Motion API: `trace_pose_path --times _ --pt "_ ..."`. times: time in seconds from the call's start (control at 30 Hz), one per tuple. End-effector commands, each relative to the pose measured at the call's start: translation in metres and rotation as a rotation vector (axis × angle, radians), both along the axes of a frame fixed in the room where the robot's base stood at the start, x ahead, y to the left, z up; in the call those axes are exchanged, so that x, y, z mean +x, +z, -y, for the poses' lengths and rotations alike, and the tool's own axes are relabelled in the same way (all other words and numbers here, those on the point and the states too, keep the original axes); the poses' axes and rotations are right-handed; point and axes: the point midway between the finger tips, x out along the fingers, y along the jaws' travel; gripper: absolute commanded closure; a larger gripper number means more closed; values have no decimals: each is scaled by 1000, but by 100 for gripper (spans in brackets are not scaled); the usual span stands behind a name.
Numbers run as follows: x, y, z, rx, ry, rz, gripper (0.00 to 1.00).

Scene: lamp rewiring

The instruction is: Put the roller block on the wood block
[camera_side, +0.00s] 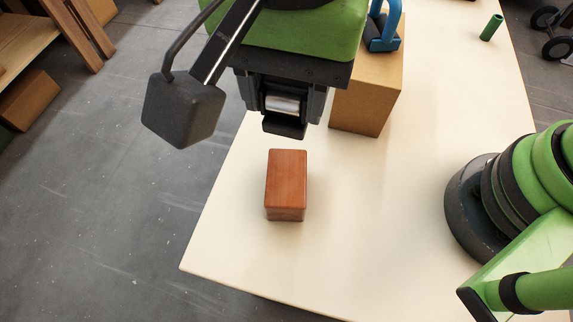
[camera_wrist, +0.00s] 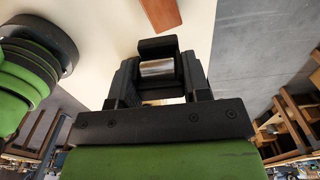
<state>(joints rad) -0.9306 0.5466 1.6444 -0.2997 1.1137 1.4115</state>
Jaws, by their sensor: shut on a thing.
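The wood block (camera_side: 286,184) is a reddish-brown block standing alone on the pale table in the side view. Part of it also shows at the top of the wrist view (camera_wrist: 161,13). The roller block (camera_side: 284,104) is black with a shiny metal roller, and it also shows in the wrist view (camera_wrist: 157,69). My gripper (camera_side: 283,108) is shut on the roller block, with a black finger on each side of it. In the side view the held block appears just beyond the wood block, apart from it and above the table.
A tan box (camera_side: 366,92) stands on the table behind my gripper, with a blue-framed roller piece (camera_side: 384,28) on top. A small green cylinder (camera_side: 491,27) is near the far right edge. The table (camera_side: 370,220) is clear around the wood block.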

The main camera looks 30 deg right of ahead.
Motion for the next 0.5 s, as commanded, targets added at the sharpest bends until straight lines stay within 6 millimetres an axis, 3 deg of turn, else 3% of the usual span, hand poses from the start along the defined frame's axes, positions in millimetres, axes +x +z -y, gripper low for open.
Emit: trace_pose_path --times 0.3,0.5 --pt "0 -57 1 -3 -1 -3 91" --pt "0 -79 0 0 -1 -1 91"
